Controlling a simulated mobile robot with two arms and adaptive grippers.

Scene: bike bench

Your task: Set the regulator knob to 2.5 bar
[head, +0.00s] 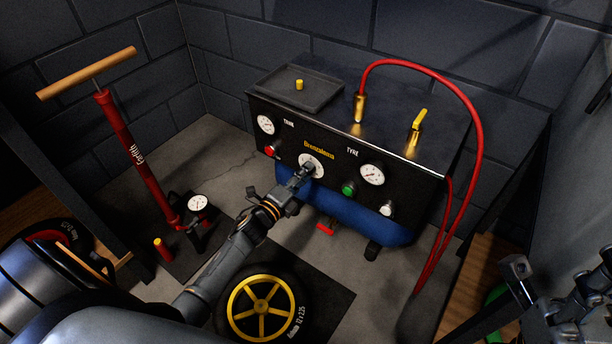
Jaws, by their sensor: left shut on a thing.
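The black compressor cabinet (330,128) stands against the back wall with a blue tank (341,205) below its front panel. The regulator knob with its pale round dial (312,160) sits mid-panel, between the TANK and TYRE gauges. My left gripper (302,174) is at the dial, shut on the knob and covering most of it. The knob's pointer and the scale marks are too small and too covered to read. The tank gauge (265,125) and the tyre gauge (371,174) face out. My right gripper (520,270) is at the lower right, away from the panel; its jaw state is unclear.
A red button (271,151), a green button (348,189) and a white knob (387,209) flank the dial. A red hose (480,130) loops at the right. A red floor pump (135,150) stands left. A yellow-spoked wheel (262,307) lies below my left arm.

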